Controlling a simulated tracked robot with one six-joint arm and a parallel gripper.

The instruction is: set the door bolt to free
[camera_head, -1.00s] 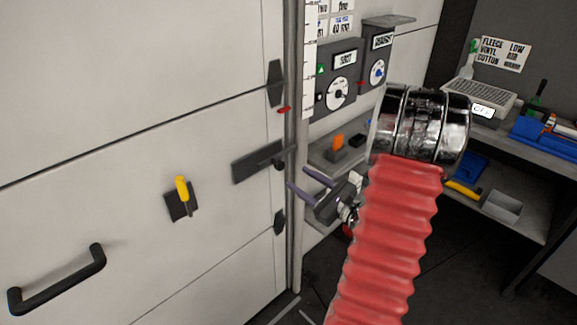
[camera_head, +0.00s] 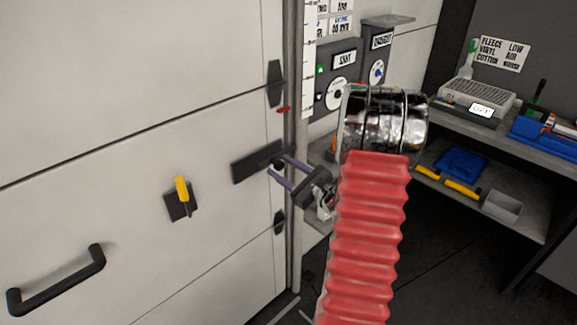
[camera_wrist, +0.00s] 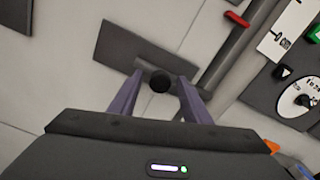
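The door bolt is a dark plate (camera_head: 248,168) with a round black knob, on the pale door near its right edge. In the wrist view the bolt plate (camera_wrist: 120,46) lies tilted, and the knob (camera_wrist: 160,82) shows between my fingers. A short bar runs from the knob side towards the grey door post. My gripper (camera_head: 276,167) is at the bolt, its two purple fingers parted, one on each side of the knob. In the wrist view my gripper (camera_wrist: 160,79) shows gaps beside the knob, so it is open. The knob is partly hidden in the head view.
A yellow lever (camera_head: 182,190) and a black pull handle (camera_head: 56,280) are on the door, left of the bolt. A grey post (camera_head: 293,220) stands right of it. Dial panels (camera_head: 337,82) and a bench with trays (camera_head: 540,140) are further right.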

